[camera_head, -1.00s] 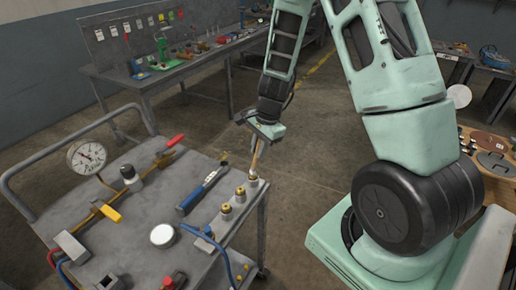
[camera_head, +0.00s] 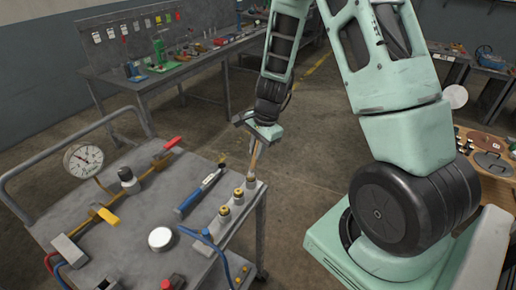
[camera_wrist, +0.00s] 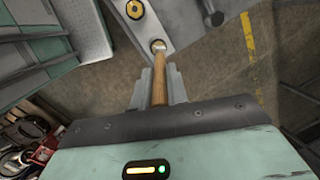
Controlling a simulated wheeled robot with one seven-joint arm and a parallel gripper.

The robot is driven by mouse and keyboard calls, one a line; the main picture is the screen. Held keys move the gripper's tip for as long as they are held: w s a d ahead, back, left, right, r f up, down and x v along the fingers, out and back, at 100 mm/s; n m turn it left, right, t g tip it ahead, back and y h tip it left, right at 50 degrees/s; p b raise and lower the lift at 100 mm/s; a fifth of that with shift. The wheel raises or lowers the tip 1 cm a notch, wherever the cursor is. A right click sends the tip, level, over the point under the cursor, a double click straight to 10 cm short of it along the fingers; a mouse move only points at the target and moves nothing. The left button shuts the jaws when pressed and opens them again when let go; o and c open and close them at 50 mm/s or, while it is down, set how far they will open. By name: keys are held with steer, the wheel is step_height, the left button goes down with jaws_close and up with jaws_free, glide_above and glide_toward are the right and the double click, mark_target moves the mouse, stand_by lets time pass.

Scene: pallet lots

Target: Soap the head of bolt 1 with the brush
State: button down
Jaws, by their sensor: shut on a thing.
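My gripper (camera_head: 260,139) is shut on the wooden handle of the brush (camera_head: 254,159), which points down, slightly tilted. The wrist view also shows the brush handle (camera_wrist: 159,88) between the fingers. The brush's lower end is at the head of the far bolt (camera_head: 250,181), at the cart's right edge. It seems to touch it, and the brush covers much of that head. No number labels are readable.
A blue-and-black torque wrench (camera_head: 199,190) lies on the grey cart (camera_head: 130,210) left of the bolts. A blue hose (camera_head: 213,248) runs near the closest bolt. Floor right of the cart is clear.

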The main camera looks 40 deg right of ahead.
steer(key=shift+s+a, duration=0.1)
steer(key=shift+a, duration=0.15)
steer(key=shift+s+a, duration=0.15)
steer(key=shift+a, duration=0.2)
steer(key=shift+d, duration=0.1)
steer(key=shift+w+d, duration=0.25)
steer(key=shift+d, duration=0.2)
steer(key=shift+d, duration=0.15)
stand_by(0.4)
steer(key=shift+w+d, duration=0.1)
steer(key=shift+d, duration=0.1)
steer(key=shift+a, duration=0.1)
